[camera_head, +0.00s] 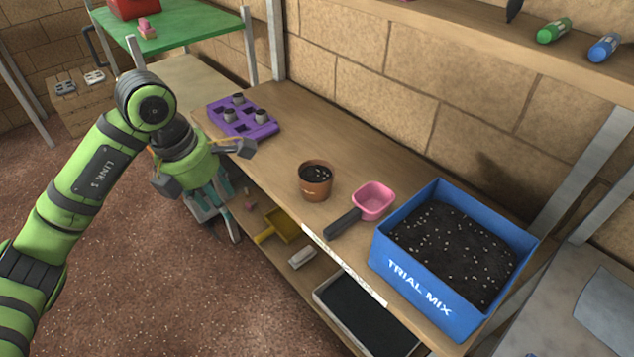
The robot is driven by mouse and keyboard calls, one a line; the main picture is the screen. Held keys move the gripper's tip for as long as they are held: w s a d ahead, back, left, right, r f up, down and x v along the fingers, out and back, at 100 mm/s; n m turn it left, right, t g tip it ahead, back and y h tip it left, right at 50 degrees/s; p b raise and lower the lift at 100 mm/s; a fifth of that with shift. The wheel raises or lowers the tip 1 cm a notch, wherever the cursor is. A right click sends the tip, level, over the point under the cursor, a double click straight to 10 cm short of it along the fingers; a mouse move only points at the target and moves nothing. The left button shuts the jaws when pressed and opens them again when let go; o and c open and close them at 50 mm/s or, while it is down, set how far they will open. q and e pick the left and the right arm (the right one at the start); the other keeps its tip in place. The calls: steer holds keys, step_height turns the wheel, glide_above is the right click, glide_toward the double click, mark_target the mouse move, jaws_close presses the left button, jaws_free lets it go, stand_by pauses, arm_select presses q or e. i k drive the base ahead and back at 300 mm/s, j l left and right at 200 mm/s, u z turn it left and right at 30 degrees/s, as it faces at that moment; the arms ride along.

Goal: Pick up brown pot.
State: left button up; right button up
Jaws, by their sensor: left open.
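The brown pot (315,187) stands upright on the wooden shelf top, with dark soil inside. It sits between the purple tray and the pink scoop. My left gripper (236,148) is to the left of the pot, at the front edge of the shelf near the purple tray. It is open, and I see nothing between its fingers. The gripper and the pot are clearly apart. My right gripper is not in view.
A purple tray (262,131) with several grey plugs stands behind the gripper. A pink scoop (371,199) with a dark handle lies right of the pot. A blue box (420,292) of soil mix stands further right. A lower shelf holds a yellow scoop (283,222) and a black tray (365,318).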

mark_target(316, 176)
steer(key=i+j+z, duration=0.15)
steer(key=j+z, duration=0.2)
steer(key=z, duration=0.15)
steer(key=i+j+z, duration=0.1)
steer(key=j+z, duration=0.35)
